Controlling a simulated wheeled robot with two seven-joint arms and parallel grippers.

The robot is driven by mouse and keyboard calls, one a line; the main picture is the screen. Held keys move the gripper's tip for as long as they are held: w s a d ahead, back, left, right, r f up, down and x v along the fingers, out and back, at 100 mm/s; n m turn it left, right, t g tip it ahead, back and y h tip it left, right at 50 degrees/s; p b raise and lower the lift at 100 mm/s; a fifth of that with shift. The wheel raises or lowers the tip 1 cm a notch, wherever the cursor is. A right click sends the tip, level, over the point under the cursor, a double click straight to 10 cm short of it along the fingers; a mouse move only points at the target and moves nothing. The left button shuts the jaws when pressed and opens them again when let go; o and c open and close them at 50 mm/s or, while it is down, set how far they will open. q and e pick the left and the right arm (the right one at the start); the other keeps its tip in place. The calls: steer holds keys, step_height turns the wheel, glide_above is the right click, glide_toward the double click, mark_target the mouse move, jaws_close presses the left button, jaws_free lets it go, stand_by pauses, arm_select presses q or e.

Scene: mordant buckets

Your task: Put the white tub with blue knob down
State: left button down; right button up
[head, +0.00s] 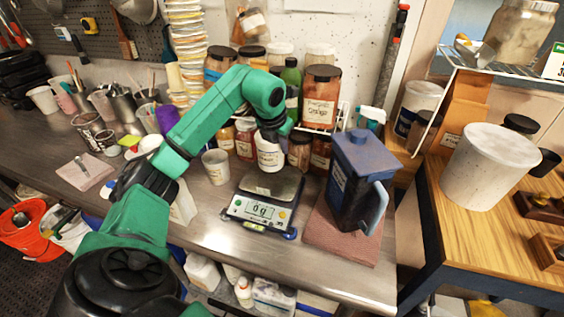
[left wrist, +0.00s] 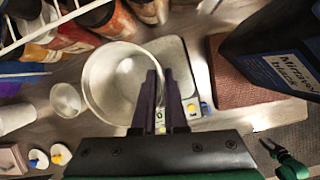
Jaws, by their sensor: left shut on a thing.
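A white tub (head: 269,156) with a printed label hangs below my left gripper (head: 270,126) in the head view, at the back edge of the scale. In the left wrist view the round, pale tub (left wrist: 108,72) is seen from above. My left gripper (left wrist: 161,88) is shut on its right-hand rim. I see no blue knob on it. The digital scale (head: 258,210) has a bare metal plate in front of the tub. In the left wrist view, the tub overlaps the left part of the scale (left wrist: 183,62). I cannot tell whether it touches the plate. My right gripper is not in view.
A dark blue jug (head: 352,175) stands on a reddish cloth (head: 325,238) right of the scale. A small cup (head: 216,166) stands left of it. Labelled jars (head: 320,98) crowd the back. A large white bucket (head: 490,165) stands on the wooden table at right.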

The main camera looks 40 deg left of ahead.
mark_target(281, 160)
arm_select(q)
step_height(281, 160, down, 6)
steer(key=shift+r+p, duration=0.2)
steer(key=shift+p, duration=0.45)
steer(key=shift+f, duration=0.15)
steer(key=shift+d+f+b, duration=0.1)
steer(key=shift+f+b, duration=0.05)
steer(key=shift+b, duration=0.15)
steer(key=c, duration=1)
jaws_free()
steer(key=shift+o, duration=0.2)
steer(key=shift+r, duration=0.25)
steer(key=shift+s+r, duration=0.15)
steer(key=shift+r, duration=0.1)
steer(key=b+v, duration=0.2)
steer(key=v, duration=0.9)
steer(key=shift+r, duration=0.2)
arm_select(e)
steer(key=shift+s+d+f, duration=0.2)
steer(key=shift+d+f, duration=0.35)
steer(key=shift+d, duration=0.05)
